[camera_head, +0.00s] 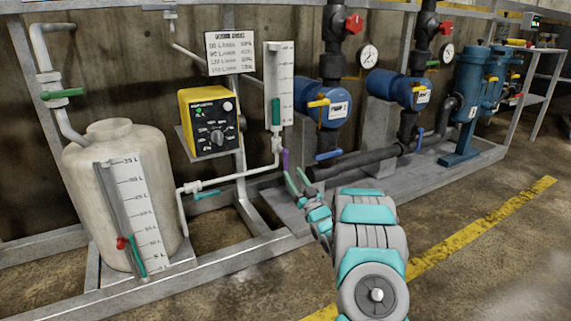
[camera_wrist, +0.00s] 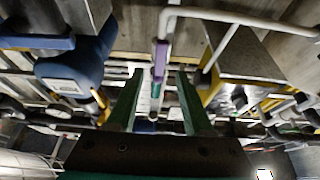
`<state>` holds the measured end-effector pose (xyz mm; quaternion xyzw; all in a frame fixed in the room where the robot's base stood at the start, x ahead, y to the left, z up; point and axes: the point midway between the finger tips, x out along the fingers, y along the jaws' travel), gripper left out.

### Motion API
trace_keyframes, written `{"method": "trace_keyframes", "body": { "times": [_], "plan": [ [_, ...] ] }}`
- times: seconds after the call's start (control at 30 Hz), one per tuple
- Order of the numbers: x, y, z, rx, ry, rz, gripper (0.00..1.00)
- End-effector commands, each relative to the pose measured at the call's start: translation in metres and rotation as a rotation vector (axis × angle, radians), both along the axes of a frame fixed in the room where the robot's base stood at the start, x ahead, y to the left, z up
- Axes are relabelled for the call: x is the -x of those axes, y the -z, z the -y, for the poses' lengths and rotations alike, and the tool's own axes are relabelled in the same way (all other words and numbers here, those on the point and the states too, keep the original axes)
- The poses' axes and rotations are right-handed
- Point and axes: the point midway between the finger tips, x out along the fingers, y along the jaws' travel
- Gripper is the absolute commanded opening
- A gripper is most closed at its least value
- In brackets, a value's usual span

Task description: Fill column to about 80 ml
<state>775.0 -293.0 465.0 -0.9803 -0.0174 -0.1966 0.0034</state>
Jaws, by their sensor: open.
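The calibration column (camera_head: 279,80) is a white graduated scale with a tube, upright on the wall frame. A green section (camera_head: 276,112) shows low in it; the scale marks are too small to read. A purple valve handle (camera_head: 285,160) hangs on the pipe below the column. My gripper (camera_head: 294,174) is open and empty, just below and beside the purple handle. In the wrist view the purple handle (camera_wrist: 161,62) lies in line with the gap between my two green fingers (camera_wrist: 160,76). Contact cannot be told.
A white tank (camera_head: 85,190) with a litre scale stands at left. A yellow pump box (camera_head: 210,120) with a dial sits beside the column, under a placard (camera_head: 230,53). A teal handle (camera_head: 207,195) is on the lower pipe. Blue meters (camera_head: 325,104) and dark pipes crowd the right.

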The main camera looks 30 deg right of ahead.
Motion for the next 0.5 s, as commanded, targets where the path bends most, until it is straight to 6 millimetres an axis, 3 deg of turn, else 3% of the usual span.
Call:
{"method": "trace_keyframes", "body": {
  "times": [0.5],
  "plan": [
    [-0.060,-0.026,-0.003,0.001,-0.001,0.000,0.51]
  ]
}}
